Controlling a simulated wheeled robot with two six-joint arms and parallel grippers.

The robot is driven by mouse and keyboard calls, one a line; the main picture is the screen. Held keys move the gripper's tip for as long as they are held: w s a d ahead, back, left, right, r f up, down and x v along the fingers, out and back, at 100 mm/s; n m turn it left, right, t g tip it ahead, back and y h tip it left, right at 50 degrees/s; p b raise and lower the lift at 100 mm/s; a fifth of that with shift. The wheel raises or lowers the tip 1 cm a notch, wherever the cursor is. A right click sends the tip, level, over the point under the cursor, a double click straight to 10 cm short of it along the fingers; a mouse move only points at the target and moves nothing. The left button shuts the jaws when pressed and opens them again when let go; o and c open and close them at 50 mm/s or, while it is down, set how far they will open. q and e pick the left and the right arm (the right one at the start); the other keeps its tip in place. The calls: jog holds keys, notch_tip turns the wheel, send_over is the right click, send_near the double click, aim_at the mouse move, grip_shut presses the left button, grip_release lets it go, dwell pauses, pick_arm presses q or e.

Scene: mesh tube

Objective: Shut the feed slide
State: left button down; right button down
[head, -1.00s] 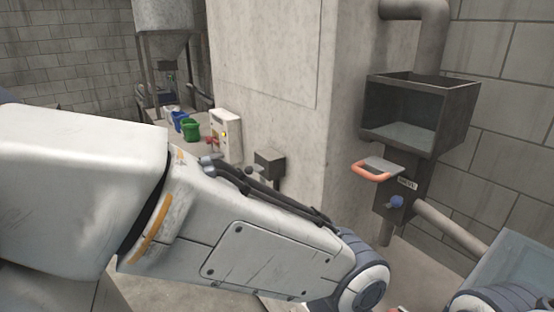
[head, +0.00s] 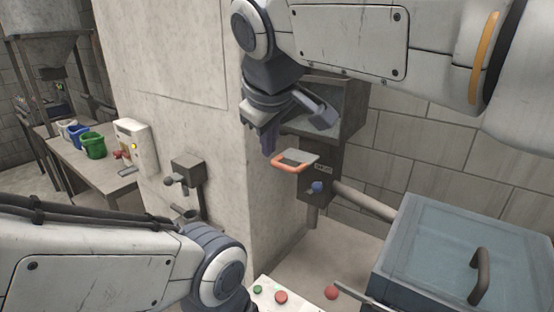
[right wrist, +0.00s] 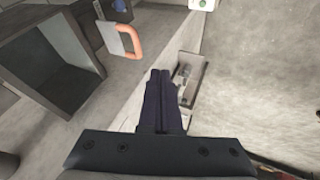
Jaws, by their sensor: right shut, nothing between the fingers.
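The feed slide (head: 299,157) is a flat grey plate with an orange handle (head: 291,165). It sticks out from the throat below the open dark feed hopper (head: 345,110). In the right wrist view the slide's plate (right wrist: 109,38) and its orange handle (right wrist: 131,40) show at upper left, clear of the fingers. My right gripper (head: 268,148) is just left of and slightly above the handle in the head view, shut and empty. Its closed fingertips (right wrist: 160,73) show in the right wrist view. My left arm is at lower left, and its gripper is out of view.
A blue knob (head: 317,187) and a pipe (head: 362,201) sit below the slide. A blue-grey lidded box (head: 440,245) stands at right. A panel with green and red buttons (head: 268,292) is at the bottom. A concrete pillar (head: 170,110) stands left of the hopper.

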aim_at(293, 159)
jog(key=w+f+p, duration=0.1)
jog(key=w+f, duration=0.1)
jog(key=w+d+f+p, duration=0.1)
jog(key=w+f, duration=0.2)
jog(key=w+f+p, duration=0.1)
jog(key=w+f, duration=0.2)
jog(key=shift+d+f, duration=0.1)
jog(key=shift+d, duration=0.1)
jog(key=shift+w+d+f+p, duration=0.3)
jog(key=shift+w, duration=0.15)
jog(key=w+d+p, duration=0.1)
jog(key=w, duration=0.1)
jog(key=w+d+p, duration=0.1)
jog(key=w+d, duration=0.1)
jog(key=shift+w+d+r, duration=0.1)
jog(key=shift+w+d, duration=0.05)
jog(key=shift+w, duration=0.1)
jog(key=shift+d, duration=0.1)
